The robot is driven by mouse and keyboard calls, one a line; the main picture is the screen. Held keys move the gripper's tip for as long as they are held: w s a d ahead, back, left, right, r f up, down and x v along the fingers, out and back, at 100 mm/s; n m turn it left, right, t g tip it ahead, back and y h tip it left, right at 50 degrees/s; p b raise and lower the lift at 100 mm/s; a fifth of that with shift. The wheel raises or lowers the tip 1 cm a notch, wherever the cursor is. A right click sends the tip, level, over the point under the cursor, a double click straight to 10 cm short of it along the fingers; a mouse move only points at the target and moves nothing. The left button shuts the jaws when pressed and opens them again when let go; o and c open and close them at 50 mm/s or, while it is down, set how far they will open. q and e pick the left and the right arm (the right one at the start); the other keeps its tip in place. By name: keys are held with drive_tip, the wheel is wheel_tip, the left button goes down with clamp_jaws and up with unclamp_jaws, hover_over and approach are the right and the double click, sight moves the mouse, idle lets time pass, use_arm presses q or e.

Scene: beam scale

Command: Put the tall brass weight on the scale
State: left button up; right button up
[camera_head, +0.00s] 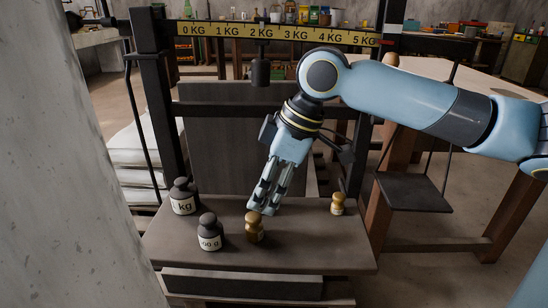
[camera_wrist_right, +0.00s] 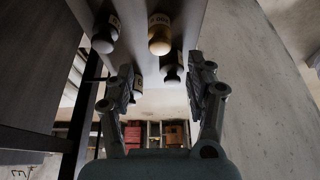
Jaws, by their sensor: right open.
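A brass weight (camera_head: 254,229) stands upright on the brown board (camera_head: 300,255), just in front of my right fingertips. In the right wrist view a brass weight (camera_wrist_right: 160,36) shows beyond the fingers. A second brass weight (camera_head: 338,204) stands at the board's right. I cannot tell for certain which is the tall one. My right gripper (camera_head: 264,203) points down above the board, open and empty, its fingers (camera_wrist_right: 162,78) apart. The scale has a yellow beam (camera_head: 275,33) marked 0 to 5 KG and a dark hanging plate (camera_head: 412,191) at right. My left gripper is out of view.
Two dark weights, one marked kg (camera_head: 183,198) and one partly reading 00 g (camera_head: 210,233), stand left on the board. A dark poise (camera_head: 260,70) hangs from the beam. Black posts flank the board. A concrete wall (camera_head: 60,190) fills the left.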

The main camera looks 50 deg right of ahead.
drive_tip(key=p+v, duration=0.1)
drive_tip(key=v, duration=0.3)
drive_tip(key=shift+r+p, duration=0.1)
drive_tip(key=shift+p, duration=0.2)
